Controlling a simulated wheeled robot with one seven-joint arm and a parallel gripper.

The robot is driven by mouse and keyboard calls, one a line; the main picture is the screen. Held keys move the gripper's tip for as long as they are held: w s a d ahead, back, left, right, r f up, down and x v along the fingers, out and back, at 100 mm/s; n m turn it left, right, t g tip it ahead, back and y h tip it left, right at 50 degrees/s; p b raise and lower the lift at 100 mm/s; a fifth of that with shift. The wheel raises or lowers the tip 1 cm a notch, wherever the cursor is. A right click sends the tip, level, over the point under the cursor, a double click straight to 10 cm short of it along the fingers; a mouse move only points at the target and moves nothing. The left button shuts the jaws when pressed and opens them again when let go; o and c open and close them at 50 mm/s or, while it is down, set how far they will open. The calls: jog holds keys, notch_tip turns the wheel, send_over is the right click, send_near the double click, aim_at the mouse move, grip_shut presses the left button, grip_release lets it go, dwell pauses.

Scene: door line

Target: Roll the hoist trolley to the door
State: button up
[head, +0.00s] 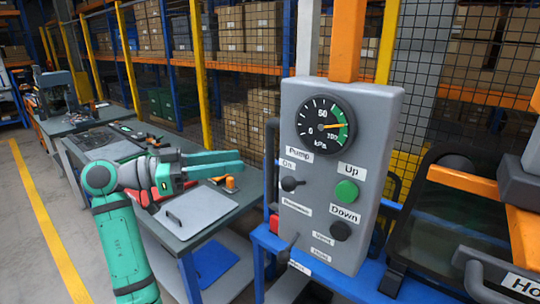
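A grey control box (335,215) stands in the middle right of the head view. An orange post (347,40) rises behind the box; these look like parts of the hoist trolley. A dark-windowed panel (455,215), perhaps a door, is at the right, partly behind orange bars (475,187). My gripper (241,159) is left of the box, apart from it, holding nothing visible; its finger gap is unclear.
A grey workbench (225,203) with tools and a flat grey plate (195,212) lies under my gripper. A blue frame (345,281) crosses below the box. A mesh fence (420,60) and shelves of cartons close off the back. Floor with a yellow line (42,222) is clear at left.

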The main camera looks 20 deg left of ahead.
jog(key=x, duration=1)
jog(key=shift+s, duration=0.25)
jog(key=shift+d, duration=0.1)
grip_shut()
